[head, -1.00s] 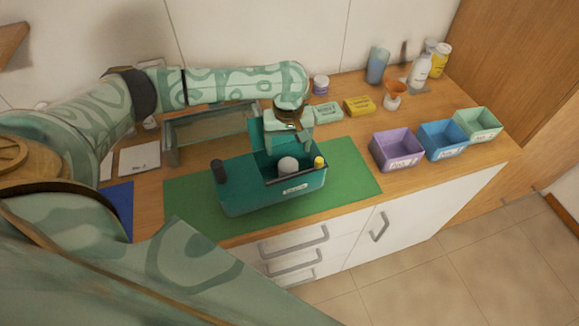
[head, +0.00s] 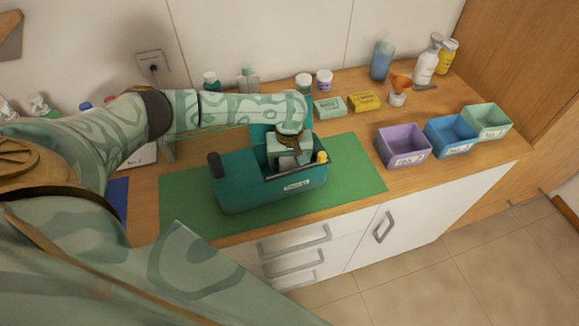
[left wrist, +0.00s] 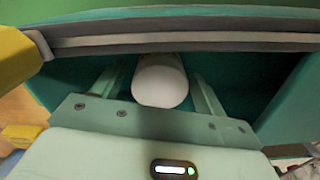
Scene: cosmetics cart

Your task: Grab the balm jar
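A white, round-topped item, which looks like the balm jar (left wrist: 160,82), stands inside the teal caddy (head: 245,192). In the head view my left gripper (head: 288,160) reaches down into the caddy and hides most of it. In the left wrist view the two fingers of my left gripper (left wrist: 158,86) are spread on either side of the white item, with narrow gaps showing. The gripper is open, and I see no clear contact. The lower part of the item is hidden. My right gripper is not in view.
The caddy stands on a green mat (head: 350,180). Its dark post (head: 215,165) and yellow-topped item (head: 321,157) flank the gripper. Purple (head: 402,147), blue (head: 450,137) and green (head: 487,122) bins stand right. Jars, boxes and bottles line the back.

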